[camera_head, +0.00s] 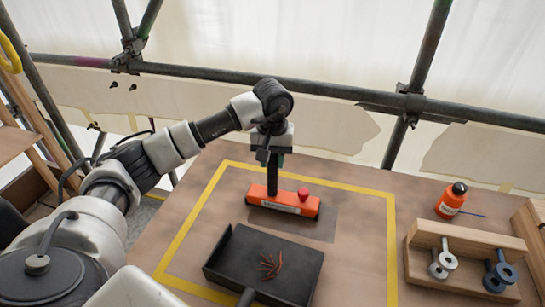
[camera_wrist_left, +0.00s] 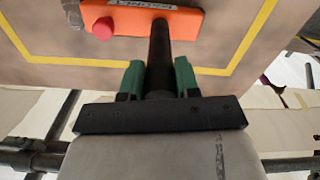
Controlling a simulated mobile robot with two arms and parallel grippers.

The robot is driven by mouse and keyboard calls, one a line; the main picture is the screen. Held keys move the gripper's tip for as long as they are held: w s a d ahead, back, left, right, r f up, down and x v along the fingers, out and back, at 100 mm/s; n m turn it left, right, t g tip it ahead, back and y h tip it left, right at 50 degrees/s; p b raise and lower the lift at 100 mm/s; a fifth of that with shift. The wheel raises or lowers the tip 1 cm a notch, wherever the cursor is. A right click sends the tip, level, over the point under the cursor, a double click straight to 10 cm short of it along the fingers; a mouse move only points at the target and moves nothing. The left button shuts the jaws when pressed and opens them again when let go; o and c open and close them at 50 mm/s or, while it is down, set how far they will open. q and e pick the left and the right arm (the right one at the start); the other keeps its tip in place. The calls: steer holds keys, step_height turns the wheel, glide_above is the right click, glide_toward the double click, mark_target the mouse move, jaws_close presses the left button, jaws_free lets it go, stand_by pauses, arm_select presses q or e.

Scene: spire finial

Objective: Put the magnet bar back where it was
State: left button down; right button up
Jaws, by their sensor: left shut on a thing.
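The magnet bar (camera_head: 284,205) is an orange bar with a pale label, a red knob on top and an upright black handle. My left gripper (camera_head: 270,155) is above it, shut on the top of the handle. The left wrist view also shows the magnet bar (camera_wrist_left: 140,20) and my left gripper (camera_wrist_left: 159,80), its green fingers on both sides of the black handle. The bar is over a darker grey patch (camera_head: 320,227) inside the yellow outline. I cannot tell whether it touches the surface. My right gripper is not in view.
A black pan (camera_head: 225,270) holding several reddish-brown slivers lies in front of the bar. At the right are an orange bottle (camera_head: 451,200) and a wooden holder (camera_head: 470,241) with metal eye parts. Scaffold poles (camera_head: 330,90) run behind the table. Bare board lies right of the pan.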

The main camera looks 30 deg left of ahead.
arm_select(q)
steer(key=shift+f, duration=0.15)
steer(key=c, duration=0.8)
jaws_free()
step_height(320, 180, up, 12)
steer(key=shift+r+b, duration=0.2)
steer(key=shift+b, duration=0.45)
steer(key=shift+r, duration=0.1)
